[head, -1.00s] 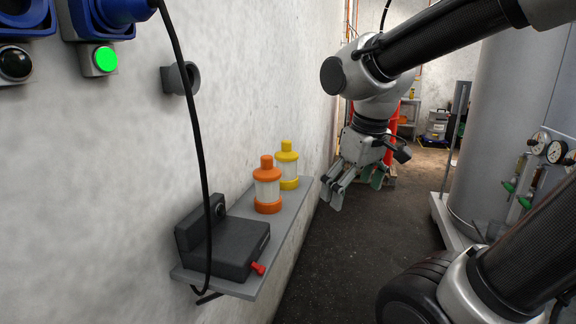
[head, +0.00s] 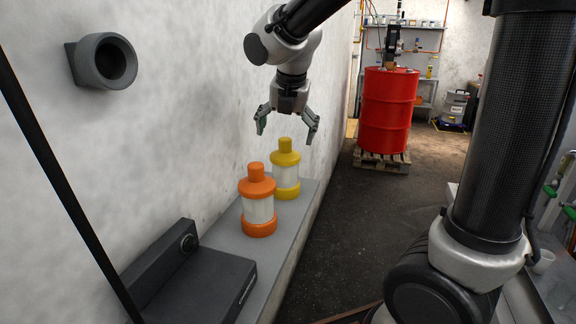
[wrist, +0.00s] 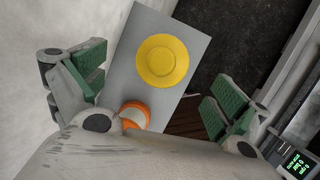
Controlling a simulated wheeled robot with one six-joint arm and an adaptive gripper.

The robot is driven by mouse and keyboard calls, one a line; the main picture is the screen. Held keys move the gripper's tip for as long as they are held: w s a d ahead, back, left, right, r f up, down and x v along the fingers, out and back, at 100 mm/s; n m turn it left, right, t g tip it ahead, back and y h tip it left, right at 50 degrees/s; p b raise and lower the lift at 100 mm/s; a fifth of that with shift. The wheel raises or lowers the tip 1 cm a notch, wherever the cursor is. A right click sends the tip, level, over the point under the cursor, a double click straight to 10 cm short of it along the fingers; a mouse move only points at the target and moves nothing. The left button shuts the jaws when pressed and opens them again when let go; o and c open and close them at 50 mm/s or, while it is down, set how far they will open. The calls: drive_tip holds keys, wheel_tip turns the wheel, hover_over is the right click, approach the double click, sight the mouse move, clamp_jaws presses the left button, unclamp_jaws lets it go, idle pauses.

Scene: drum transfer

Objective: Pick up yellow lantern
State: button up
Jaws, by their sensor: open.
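The yellow lantern (head: 286,170) stands upright at the far end of the grey wall shelf, with a yellow cap and base and a pale clear middle. My gripper (head: 288,122) is open and empty above it, pointing down, with the fingertips a little higher than its cap. In the wrist view the yellow lantern (wrist: 162,61) shows from above as a yellow disc, ahead of the line between the open green-padded fingers (wrist: 150,88). Nothing is between the fingers at lantern height.
An orange lantern (head: 258,200) stands close beside the yellow one on the shelf (head: 222,235). A black device (head: 190,280) sits nearer. The wall is close on the left. A red drum (head: 388,110) on a pallet stands beyond; dark floor lies right.

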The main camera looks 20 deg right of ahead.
sight(284, 150)
drive_tip(key=shift+w+r+n, duration=0.2)
drive_tip(key=shift+w+n, duration=0.2)
drive_tip(key=shift+n, duration=0.6)
drive_tip(key=n, duration=0.2)
drive_tip(key=shift+n, duration=0.3)
drive_tip(key=shift+w, duration=0.1)
drive_tip(key=shift+n, duration=0.3)
drive_tip(key=x, duration=0.7)
drive_tip(key=shift+d+f, duration=0.25)
drive_tip(key=shift+f, duration=0.15)
drive_tip(key=c, duration=1.8)
